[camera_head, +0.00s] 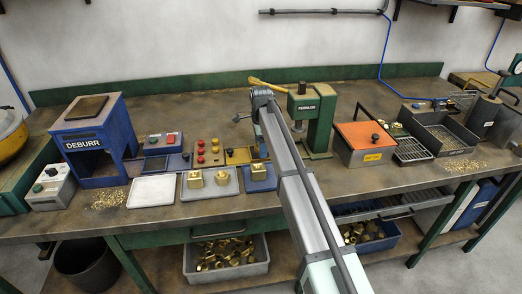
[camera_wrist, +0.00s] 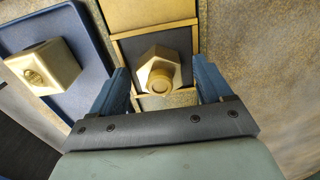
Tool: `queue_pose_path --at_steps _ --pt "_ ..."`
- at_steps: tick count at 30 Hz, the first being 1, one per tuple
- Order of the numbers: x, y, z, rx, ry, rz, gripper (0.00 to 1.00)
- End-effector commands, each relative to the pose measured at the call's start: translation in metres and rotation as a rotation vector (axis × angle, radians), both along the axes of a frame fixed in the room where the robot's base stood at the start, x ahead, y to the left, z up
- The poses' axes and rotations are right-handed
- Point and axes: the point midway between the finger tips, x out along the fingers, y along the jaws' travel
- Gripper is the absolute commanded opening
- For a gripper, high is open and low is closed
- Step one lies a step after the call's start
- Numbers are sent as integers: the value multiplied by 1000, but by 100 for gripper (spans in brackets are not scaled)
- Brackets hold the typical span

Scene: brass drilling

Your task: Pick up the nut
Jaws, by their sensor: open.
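The nut (camera_wrist: 159,72) is a brass hexagonal piece with a round raised collar. It lies on the dark floor of a brass-edged holder (camera_wrist: 194,45) in the wrist view. My gripper (camera_wrist: 160,66) is open, with one blue finger on each side of the nut. Gaps show between the nut and both fingers, and I cannot tell how far above the holder the fingertips are. In the head view a yellow holder (camera_head: 238,156) shows beside my arm; the nut cannot be made out there, and my arm hides the gripper.
A brass block (camera_wrist: 45,66) sits on a blue tray (camera_wrist: 91,57), left of my gripper in the wrist view. In the head view, a grey tray (camera_head: 211,193) with brass blocks, a press (camera_head: 320,122) and a red-knobbed panel (camera_head: 209,154) stand close by.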

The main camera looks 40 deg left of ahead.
Motion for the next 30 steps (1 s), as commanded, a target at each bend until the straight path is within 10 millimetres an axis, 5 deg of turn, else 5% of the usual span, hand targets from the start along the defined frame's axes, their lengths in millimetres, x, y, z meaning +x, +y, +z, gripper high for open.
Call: queue_pose_path --at_steps 4,27,30 --pt "0 0 0 0 0 0 74" --pt "0 0 1 0 0 0 1" --pt "0 0 1 0 0 0 1"
